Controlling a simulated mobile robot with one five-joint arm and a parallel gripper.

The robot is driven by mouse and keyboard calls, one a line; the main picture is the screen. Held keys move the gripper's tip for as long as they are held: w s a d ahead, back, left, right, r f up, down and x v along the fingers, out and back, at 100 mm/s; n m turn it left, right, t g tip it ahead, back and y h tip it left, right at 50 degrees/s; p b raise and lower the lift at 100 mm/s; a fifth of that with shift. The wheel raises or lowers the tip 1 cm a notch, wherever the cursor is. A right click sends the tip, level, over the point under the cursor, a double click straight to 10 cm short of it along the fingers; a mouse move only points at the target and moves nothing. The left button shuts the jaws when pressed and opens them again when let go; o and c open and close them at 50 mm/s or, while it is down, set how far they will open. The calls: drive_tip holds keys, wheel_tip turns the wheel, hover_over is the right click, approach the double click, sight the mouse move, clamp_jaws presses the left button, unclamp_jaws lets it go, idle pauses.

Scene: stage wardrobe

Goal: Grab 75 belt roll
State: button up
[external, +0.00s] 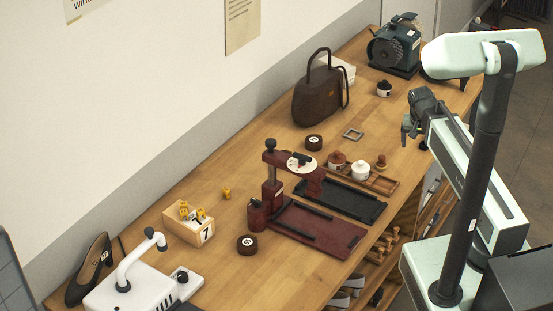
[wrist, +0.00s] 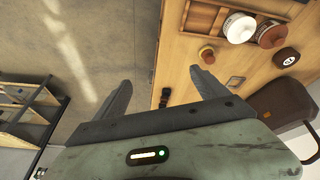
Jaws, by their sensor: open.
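Two dark brown belt rolls with pale number labels lie on the wooden bench in the external view. One roll (external: 314,143) lies in front of the brown handbag; the other roll (external: 247,244) lies nearer, beside the dark red press. The labels are too small to read for sure, so I cannot tell which is 75. One roll (wrist: 286,58) also shows at the right in the wrist view, near the handbag. My gripper (external: 410,132) is above the bench's right edge, apart from both rolls. In the wrist view my gripper (wrist: 160,82) is open and empty.
The brown handbag (external: 320,104) stands at the back. A wooden tray (external: 384,184) with jars and the dark red press (external: 272,190) lie between the rolls. A box of yellow blocks (external: 181,228) is at the left. Shelves stand under the bench edge.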

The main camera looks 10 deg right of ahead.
drive_tip(key=w+a+f+m+t+h+b, duration=0.1)
drive_tip(key=w+t+b, duration=0.15)
drive_tip(key=w, duration=0.35)
drive_tip(key=w+a+f+t+h+b, duration=0.1)
drive_tip(key=w+a+b, duration=0.15)
drive_tip(key=w, duration=0.35)
drive_tip(key=n+t+y+b, duration=0.2)
drive_tip(key=n+t+b, duration=0.25)
drive_tip(key=b, duration=1.25)
approach(314, 142)
drive_tip(key=shift+s+r+m+t, duration=0.1)
drive_tip(key=shift+s+m+t, duration=0.05)
drive_tip(key=shift+s+m, duration=0.15)
drive_tip(key=shift+s+r+m+t, duration=0.15)
drive_tip(key=shift+s, duration=0.3)
drive_tip(key=shift+a, duration=0.1)
drive_tip(key=b+x, duration=0.3)
drive_tip(key=x, duration=0.4)
drive_tip(key=b+x, duration=0.3)
drive_tip(key=x, duration=0.2)
drive_tip(key=shift+s+f, duration=0.15)
drive_tip(key=shift+f, duration=0.05)
drive_tip(key=shift+r, duration=0.15)
